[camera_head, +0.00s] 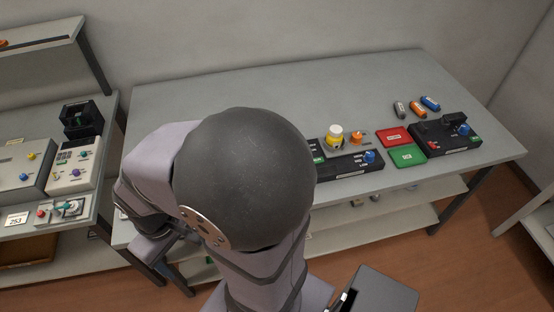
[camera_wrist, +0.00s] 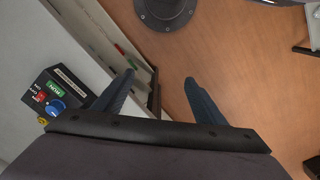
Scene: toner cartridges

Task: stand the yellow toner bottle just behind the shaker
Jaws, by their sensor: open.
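The yellow toner bottle (camera_head: 336,132), yellow with a white cap, stands upright near the middle of the table in the head view. It is at the black unit with a blue knob (camera_head: 345,165), which looks like the shaker; I cannot tell whether it stands on it or behind it. My arm hides the unit's left part. The wrist view shows part of a black unit (camera_wrist: 56,88) with a green label, red switch and blue knob. My gripper (camera_wrist: 159,77) is open and empty, pointing down over the floor and the table's front edge, away from the bottle. The head view hides it.
An orange bottle (camera_head: 357,138) stands right of the yellow one. A red mat (camera_head: 394,136) and a green mat (camera_head: 408,156) lie further right, by another black unit (camera_head: 445,135). Several small cartridges (camera_head: 415,107) lie behind. The table's back (camera_head: 300,90) is clear.

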